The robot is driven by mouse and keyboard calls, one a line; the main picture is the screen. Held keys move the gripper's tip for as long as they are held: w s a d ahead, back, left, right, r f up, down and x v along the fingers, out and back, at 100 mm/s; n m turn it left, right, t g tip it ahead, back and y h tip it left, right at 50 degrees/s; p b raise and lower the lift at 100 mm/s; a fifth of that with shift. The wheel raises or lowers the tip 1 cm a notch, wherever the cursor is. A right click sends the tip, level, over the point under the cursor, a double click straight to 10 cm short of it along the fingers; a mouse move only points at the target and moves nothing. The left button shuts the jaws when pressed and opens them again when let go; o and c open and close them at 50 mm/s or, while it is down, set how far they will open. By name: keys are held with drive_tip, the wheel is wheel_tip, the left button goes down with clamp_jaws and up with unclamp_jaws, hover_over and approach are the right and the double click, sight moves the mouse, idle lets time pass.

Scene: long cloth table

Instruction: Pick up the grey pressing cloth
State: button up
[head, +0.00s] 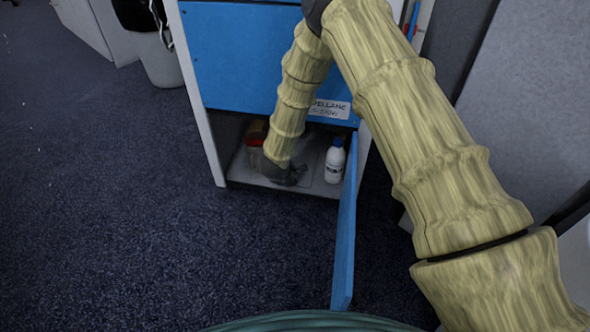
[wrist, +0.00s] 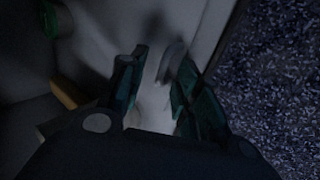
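My gripper (head: 289,177) is low inside the open bottom compartment of a cabinet, close to its floor. In the wrist view its two dark green fingers (wrist: 157,78) stand apart with a clear gap between them. A small grey curved piece (wrist: 172,58) shows at the fingertips, nearer the right finger; it may be the grey pressing cloth, but the picture is too dark to be sure. I cannot tell whether a finger touches it. In the head view my arm and gripper hide much of the compartment floor, and I cannot make out the cloth clearly.
A white bottle with a blue cap (head: 335,161) stands right of my gripper. A reddish-brown object (head: 257,132) sits at the back left. The blue door (head: 346,225) stands open at the right. A blue panel (head: 245,60) closes the cabinet above. Dark carpet (head: 110,200) lies clear at left.

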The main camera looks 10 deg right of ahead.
clamp_jaws()
drive_tip(key=shift+r, duration=0.15)
idle(0.4)
